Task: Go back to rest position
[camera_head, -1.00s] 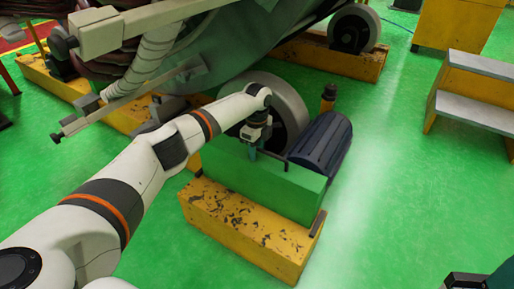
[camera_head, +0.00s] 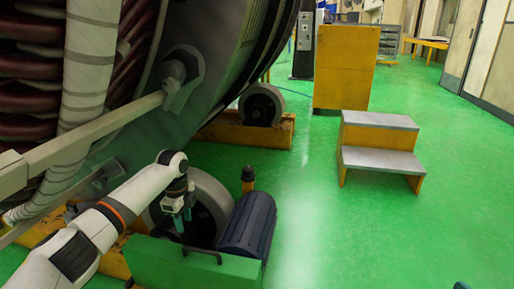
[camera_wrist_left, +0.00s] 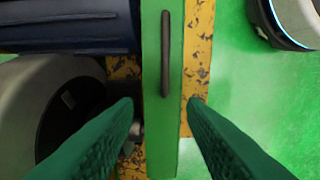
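My left gripper (camera_head: 183,217) hangs at the end of my white arm with its teal fingers pointing down. In the left wrist view its two fingers (camera_wrist_left: 160,104) stand wide apart with nothing held between them. The green box (camera_head: 165,262) with a dark bar handle (camera_head: 203,256) lies below the gripper. In the wrist view this box (camera_wrist_left: 158,140) and handle (camera_wrist_left: 166,60) show between the fingers. A small teal tip at the bottom right edge of the head view may be my right gripper (camera_head: 461,285); its state does not show.
The large stator (camera_head: 215,60) with red coils fills the left. A grey roller (camera_head: 210,200) and a dark ribbed motor (camera_head: 248,225) stand close to the left gripper. Grey-topped yellow steps (camera_head: 380,157) and a yellow cabinet (camera_head: 345,70) stand farther off. The green floor at right is clear.

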